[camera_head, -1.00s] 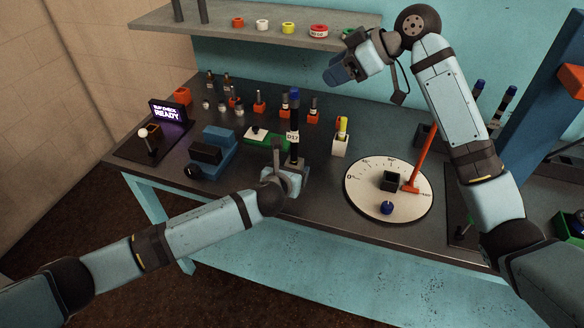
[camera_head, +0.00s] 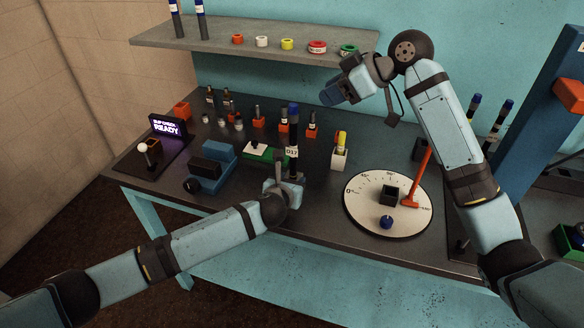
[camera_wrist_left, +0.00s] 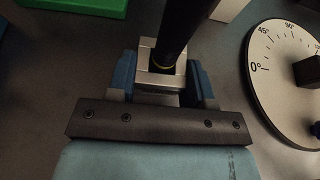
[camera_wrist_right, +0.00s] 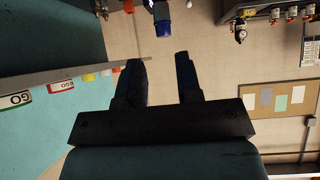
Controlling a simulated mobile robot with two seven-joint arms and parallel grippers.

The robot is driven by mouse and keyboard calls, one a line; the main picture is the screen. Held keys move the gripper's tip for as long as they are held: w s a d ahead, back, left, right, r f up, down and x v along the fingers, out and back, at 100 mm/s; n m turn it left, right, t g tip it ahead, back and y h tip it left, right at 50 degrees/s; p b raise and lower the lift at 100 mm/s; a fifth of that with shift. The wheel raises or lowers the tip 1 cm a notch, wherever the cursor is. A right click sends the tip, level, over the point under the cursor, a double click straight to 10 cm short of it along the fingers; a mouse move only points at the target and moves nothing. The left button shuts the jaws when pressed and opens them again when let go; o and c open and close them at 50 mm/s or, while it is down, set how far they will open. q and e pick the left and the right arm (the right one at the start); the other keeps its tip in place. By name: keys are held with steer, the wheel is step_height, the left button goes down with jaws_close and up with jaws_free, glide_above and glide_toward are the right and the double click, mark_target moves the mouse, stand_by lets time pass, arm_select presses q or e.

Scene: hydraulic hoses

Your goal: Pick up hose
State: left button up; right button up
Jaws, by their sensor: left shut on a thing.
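The hose (camera_head: 293,130) is black with a blue top end and a white label reading D17. It stands upright at the front middle of the bench. My left gripper (camera_head: 288,184) is low at its bottom end. In the left wrist view the jaws (camera_wrist_left: 160,80) are shut on the silver square fitting (camera_wrist_left: 160,78) at the hose's lower end. Whether the hose touches the bench is hidden. My right gripper (camera_head: 334,92) is high over the back of the bench, below the shelf, away from the hose. The right wrist view shows its jaws (camera_wrist_right: 162,80) open and empty.
A round dial plate (camera_head: 365,222) with an orange handle (camera_head: 418,175) lies right of the hose. A blue vise-like block (camera_head: 212,175) and green-white tray stand left. Several orange-based fittings stand behind. More hoses stand on the shelf (camera_head: 250,43) and at the right.

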step_height(320, 180, down, 7)
steer(key=s+a+m+t+h, duration=0.2)
steer(key=s+m+t, duration=0.1)
steer(key=m+t, duration=0.1)
steer(key=m+t+h, duration=0.1)
steer(key=m+t, duration=0.3)
glide_toward(295, 141)
steer(key=shift+h, duration=0.3)
steer(key=x, duration=1)
steer(key=shift+s+a, duration=0.1)
steer(key=shift+a, duration=0.1)
steer(key=shift+t, duration=0.3)
steer(key=shift+c, duration=0.4)
jaws_close()
